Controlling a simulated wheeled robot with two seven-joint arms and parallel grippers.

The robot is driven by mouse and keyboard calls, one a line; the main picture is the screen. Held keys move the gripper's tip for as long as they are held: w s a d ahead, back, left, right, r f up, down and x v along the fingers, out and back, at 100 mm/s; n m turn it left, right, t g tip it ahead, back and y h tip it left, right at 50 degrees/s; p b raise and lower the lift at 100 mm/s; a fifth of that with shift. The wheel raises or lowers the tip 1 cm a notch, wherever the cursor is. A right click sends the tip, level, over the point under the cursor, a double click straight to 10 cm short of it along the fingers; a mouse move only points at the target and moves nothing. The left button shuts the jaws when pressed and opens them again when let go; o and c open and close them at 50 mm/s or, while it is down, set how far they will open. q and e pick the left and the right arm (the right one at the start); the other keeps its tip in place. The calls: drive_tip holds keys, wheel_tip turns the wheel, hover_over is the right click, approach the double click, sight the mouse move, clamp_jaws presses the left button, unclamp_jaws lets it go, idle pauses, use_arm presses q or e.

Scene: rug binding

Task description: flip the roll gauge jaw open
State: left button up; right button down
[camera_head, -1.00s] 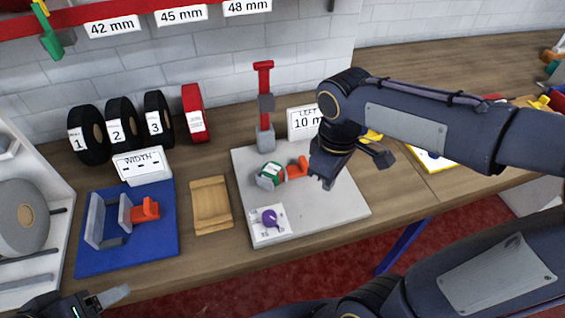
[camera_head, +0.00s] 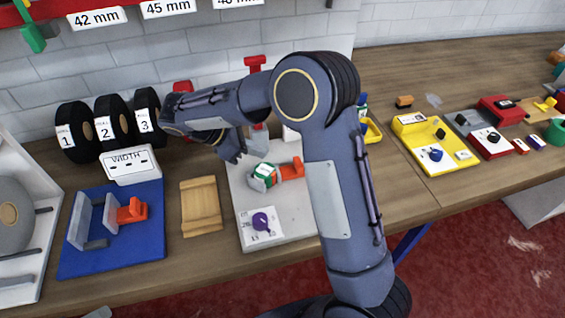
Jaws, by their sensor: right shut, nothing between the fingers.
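A grey plate (camera_head: 300,226) stands on the bench with a small green-and-white roll (camera_head: 264,176) and an orange part (camera_head: 292,168) touching or close beside it. A purple knob (camera_head: 261,221) sits on a white dial card at the plate's front. The red post (camera_head: 254,63) behind is partly hidden by my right arm. I cannot tell for certain which part is the gauge jaw. My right gripper (camera_head: 236,154) is shut and empty, pointing down near the plate's back left, above and left of the roll. Only a sliver of my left gripper (camera_head: 98,313) shows at the bottom edge.
A blue base (camera_head: 112,258) carries grey plates and an orange handle (camera_head: 131,210). A wooden block (camera_head: 201,206) lies between it and the grey plate. Black rolls (camera_head: 76,134) and a WIDTH sign (camera_head: 130,165) stand behind. A yellow tray (camera_head: 440,165) lies right.

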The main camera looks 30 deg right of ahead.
sight(295, 168)
drive_tip(key=p+x, duration=0.1)
drive_tip(key=x, duration=0.9)
drive_tip(key=shift+s, duration=0.1)
drive_tip(key=d, duration=0.2)
drive_tip(key=s+d, duration=0.1)
drive_tip(key=d, duration=0.2)
drive_tip(key=shift+s, duration=0.1)
drive_tip(key=shift+a, duration=0.1)
drive_tip(key=shift+r, duration=0.1)
